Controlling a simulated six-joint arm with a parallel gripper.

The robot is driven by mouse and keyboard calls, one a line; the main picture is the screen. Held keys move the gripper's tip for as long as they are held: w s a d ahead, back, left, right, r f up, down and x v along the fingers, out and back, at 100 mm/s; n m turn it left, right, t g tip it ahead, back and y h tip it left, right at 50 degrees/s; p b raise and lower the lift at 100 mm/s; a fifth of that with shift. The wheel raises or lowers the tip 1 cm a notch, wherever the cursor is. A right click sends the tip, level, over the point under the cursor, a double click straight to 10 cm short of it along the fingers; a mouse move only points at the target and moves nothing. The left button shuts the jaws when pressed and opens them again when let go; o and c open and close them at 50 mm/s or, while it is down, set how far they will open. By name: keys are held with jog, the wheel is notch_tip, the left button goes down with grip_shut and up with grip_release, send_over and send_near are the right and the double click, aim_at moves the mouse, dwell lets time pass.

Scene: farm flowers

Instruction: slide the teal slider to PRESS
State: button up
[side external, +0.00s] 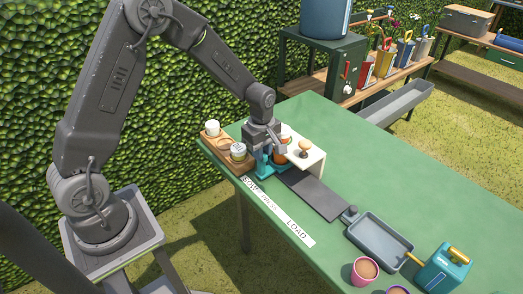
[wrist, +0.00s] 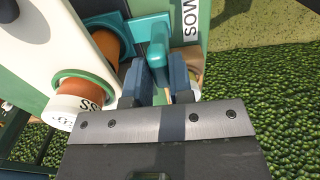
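The teal slider (side external: 267,168) stands at the SOW end of its dark track (side external: 315,194), beside the word SOW on the label strip (side external: 278,211). PRESS is the middle word on the strip and LOAD is at the far end. In the wrist view the slider's upright teal handle (wrist: 158,42) stands between the two fingers of my gripper (wrist: 159,82), which appear closed against its sides. In the side view my gripper (side external: 265,147) hides part of the slider. A terracotta pot (wrist: 106,43) sits in the slider's holder.
A wooden tray with white-labelled pots (side external: 238,151) is at the left. A grey tray (side external: 378,242), a teal can (side external: 442,270) and a pink pot (side external: 364,271) stand at the right. The dark track towards LOAD is clear.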

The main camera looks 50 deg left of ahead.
grip_shut()
jog(key=d, duration=0.9)
jog(key=shift+o, duration=2.3)
grip_release()
notch_tip(320, 180, up, 14)
